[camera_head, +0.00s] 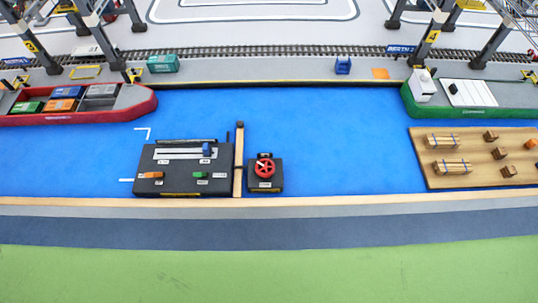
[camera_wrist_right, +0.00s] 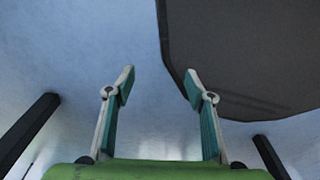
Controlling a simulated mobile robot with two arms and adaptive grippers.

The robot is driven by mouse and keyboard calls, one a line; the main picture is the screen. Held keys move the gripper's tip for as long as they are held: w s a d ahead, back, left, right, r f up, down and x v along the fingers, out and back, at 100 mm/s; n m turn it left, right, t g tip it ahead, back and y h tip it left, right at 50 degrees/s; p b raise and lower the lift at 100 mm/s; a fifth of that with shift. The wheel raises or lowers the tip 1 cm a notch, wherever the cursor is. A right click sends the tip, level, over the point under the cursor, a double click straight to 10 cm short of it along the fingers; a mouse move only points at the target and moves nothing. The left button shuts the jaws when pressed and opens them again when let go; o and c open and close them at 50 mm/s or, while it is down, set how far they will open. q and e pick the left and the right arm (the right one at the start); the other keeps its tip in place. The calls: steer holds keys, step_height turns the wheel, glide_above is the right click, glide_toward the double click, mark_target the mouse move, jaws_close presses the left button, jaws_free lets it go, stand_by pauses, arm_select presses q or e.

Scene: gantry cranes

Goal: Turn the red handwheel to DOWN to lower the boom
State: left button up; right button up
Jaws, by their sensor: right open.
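The red handwheel (camera_head: 264,168) sits on a small dark box (camera_head: 265,186) with a white label on its front, near the front edge of the blue water surface. The wheel's markings are too small to read. No gripper shows in the head view. In the right wrist view my right gripper (camera_wrist_right: 160,88) is open, its two fingers apart with nothing between them. The handwheel is not in that view. My left gripper is not in view.
A wooden deck (camera_head: 480,175) with crates lies right. Ships (camera_head: 130,100) and crane legs stand behind. The green strip (camera_head: 270,275) in front is clear.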

steer(key=w+a+r+p, duration=0.2)
steer(key=w+r+p, duration=0.2)
steer(key=w+r, duration=0.55)
step_height(320, 180, up, 54)
steer(key=n+g+p, duration=0.1)
steer(key=n+p, duration=0.1)
steer(key=p, duration=0.9)
glide_above(266, 168)
step_height(266, 168, down, 14)
steer(key=shift+r+p, duration=0.25)
steer(key=shift+p, duration=0.7)
steer(key=c, duration=1.1)
